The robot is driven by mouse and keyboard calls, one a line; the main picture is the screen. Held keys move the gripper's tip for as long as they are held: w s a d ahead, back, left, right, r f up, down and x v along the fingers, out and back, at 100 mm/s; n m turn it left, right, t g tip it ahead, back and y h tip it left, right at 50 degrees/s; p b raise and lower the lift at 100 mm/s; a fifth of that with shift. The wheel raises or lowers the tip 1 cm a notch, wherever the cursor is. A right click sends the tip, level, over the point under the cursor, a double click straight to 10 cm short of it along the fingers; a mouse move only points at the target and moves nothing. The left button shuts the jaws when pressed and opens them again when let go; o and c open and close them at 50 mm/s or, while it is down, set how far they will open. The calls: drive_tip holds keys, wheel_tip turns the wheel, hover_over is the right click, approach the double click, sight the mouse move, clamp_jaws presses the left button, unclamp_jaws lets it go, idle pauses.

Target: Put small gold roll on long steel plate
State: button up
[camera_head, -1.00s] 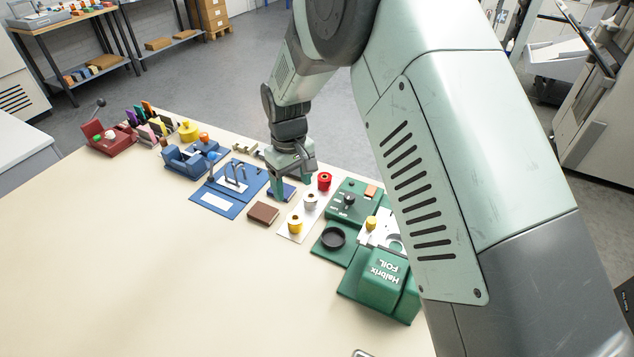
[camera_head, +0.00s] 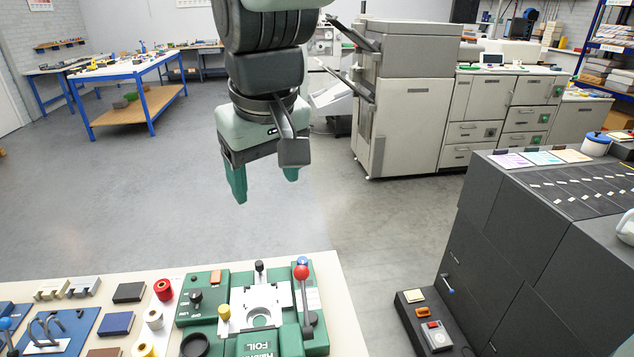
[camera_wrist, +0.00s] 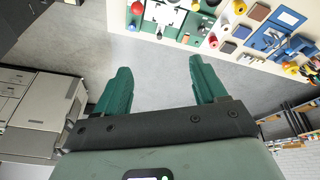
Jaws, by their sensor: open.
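My gripper (camera_head: 266,188) is open and empty, in the air beyond the far edge of the table. Its two green fingers also show in the wrist view (camera_wrist: 160,72), apart with only floor between them. A gold roll (camera_head: 143,350) stands at the bottom of the head view, partly cut off, in a row with a white roll (camera_head: 153,319) and a red roll (camera_head: 163,289). A smaller yellow-gold piece (camera_head: 224,312) sits on the green foil machine (camera_head: 205,283), at the left of its pale metal plate (camera_head: 262,295). I cannot tell whether this is the long steel plate.
A lever with a red ball (camera_head: 302,271) rises at the machine's right. A black round dish (camera_head: 195,345) is at its front left. Dark and blue blocks (camera_head: 115,324) and a blue fixture (camera_head: 75,325) lie left. A dark cabinet (camera_head: 540,240) stands right.

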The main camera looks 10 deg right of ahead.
drive_tip(key=s+d+r+m+t, duration=0.1)
drive_tip(key=s+d+m, duration=0.3)
drive_tip(key=s+d, duration=0.6)
drive_tip(key=s+t, duration=0.1)
drive_tip(key=s, duration=0.2)
drive_tip(key=shift+s+d+r+m+h, duration=0.2)
drive_tip(key=shift+s+d+m+h, duration=0.1)
drive_tip(key=shift+m+h, duration=0.1)
